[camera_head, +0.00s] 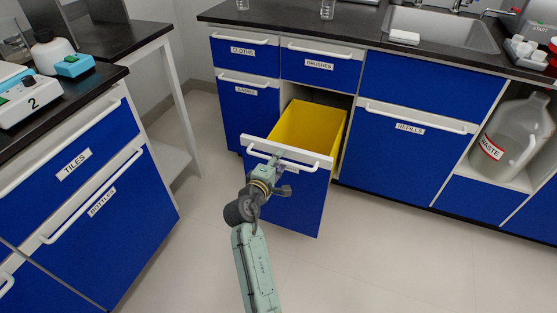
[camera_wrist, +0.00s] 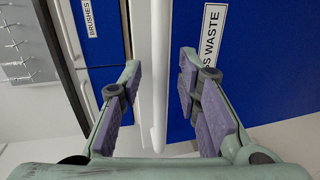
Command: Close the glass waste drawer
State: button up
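The glass waste drawer (camera_head: 300,205) is pulled out from the cabinet in the head view, with a blue front, white top edge and a yellow inside (camera_head: 305,125). Its label, partly hidden, ends in "S WASTE" in the wrist view (camera_wrist: 211,35). The drawer's white bar handle (camera_head: 255,153) runs along the top of its front. My gripper (camera_head: 277,160) is at the drawer front. In the wrist view my gripper (camera_wrist: 160,80) is open, with the handle (camera_wrist: 159,100) between its fingers and gaps on both sides.
The brushes drawer (camera_head: 318,65) above and the refills cupboard (camera_head: 405,155) to the right are shut. A counter with a sink (camera_head: 440,30) runs above. Another blue cabinet (camera_head: 100,190) stands at the left. The floor (camera_head: 365,250) in front is clear.

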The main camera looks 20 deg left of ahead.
jog(key=shift+w, duration=0.35)
jog(key=shift+c, duration=0.5)
grip_shut()
